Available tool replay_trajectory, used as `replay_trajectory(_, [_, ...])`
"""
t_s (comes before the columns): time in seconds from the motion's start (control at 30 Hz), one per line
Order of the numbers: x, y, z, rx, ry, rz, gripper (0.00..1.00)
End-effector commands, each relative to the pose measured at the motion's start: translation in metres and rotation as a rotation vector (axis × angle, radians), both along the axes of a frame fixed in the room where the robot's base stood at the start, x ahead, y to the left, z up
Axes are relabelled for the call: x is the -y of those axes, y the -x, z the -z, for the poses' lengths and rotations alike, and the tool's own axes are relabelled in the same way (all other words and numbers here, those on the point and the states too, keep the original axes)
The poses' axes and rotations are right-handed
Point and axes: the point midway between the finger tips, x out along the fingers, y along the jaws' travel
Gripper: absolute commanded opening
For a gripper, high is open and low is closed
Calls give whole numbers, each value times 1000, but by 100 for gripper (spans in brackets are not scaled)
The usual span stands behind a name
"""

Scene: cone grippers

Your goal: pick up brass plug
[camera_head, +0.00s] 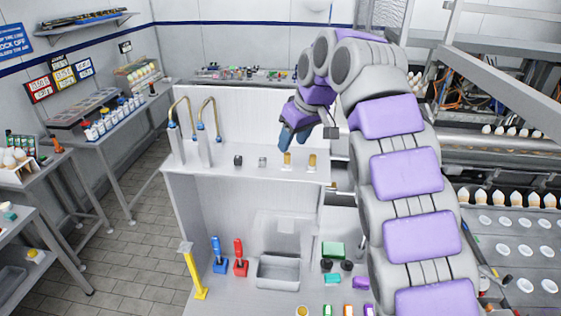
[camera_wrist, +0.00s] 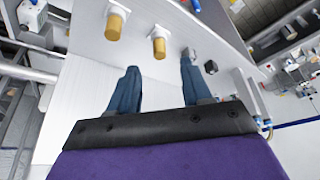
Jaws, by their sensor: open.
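Two brass plugs stand upright on the white shelf top (camera_head: 215,178): the left one (camera_head: 287,158) and the right one (camera_head: 312,161). In the wrist view the brass plugs (camera_wrist: 158,43) (camera_wrist: 115,24) show pale tops, and both lie beyond the fingertips. My gripper (camera_head: 290,140) is above the shelf, close to the left plug. In the wrist view my gripper (camera_wrist: 160,65) is open and empty, with its two blue fingers apart. The nearer plug is roughly in line with the gap between them. Neither plug is visibly touched.
A small grey piece (camera_head: 262,162) and a black piece (camera_head: 238,161) stand left of the plugs in the row. Two bent brass pipes (camera_head: 181,115) (camera_head: 207,115) rise at the shelf's left end. A white back panel (camera_head: 235,118) stands behind. Below is a grey bin (camera_head: 278,272).

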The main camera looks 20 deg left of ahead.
Motion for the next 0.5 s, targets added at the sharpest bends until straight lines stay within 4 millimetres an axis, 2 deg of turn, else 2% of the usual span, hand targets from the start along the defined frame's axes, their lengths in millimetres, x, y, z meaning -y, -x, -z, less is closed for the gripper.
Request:
replay_trajectory(0.1, [0, -1, 2, -1, 0, 2, 49])
replay_trajectory(0.23, [-11, -1, 10, -3, 6, 0, 49])
replay_trajectory(0.5, [-36, -6, 40, -2, 14, -3, 49])
